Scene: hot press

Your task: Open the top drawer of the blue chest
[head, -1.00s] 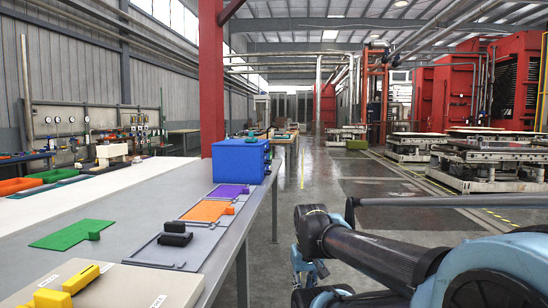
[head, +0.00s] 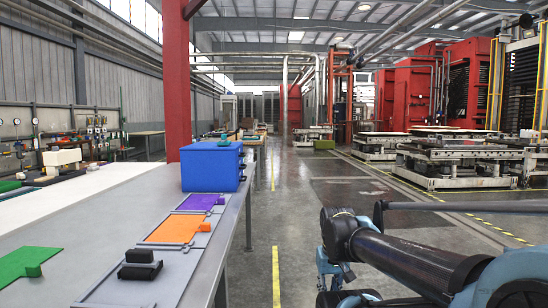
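The blue chest (head: 210,168) stands on the far part of the grey workbench (head: 122,212), near its right edge. My arm is at the lower right over the aisle, well apart from the chest. I cannot make out gripper fingers in the head view.
Purple (head: 201,202), orange (head: 178,229) and green (head: 28,264) plates and a black block (head: 139,265) lie on the bench. A red column (head: 187,85) rises behind the chest. The floor aisle (head: 290,215) right of the bench is clear. Press tables (head: 470,160) stand farther right.

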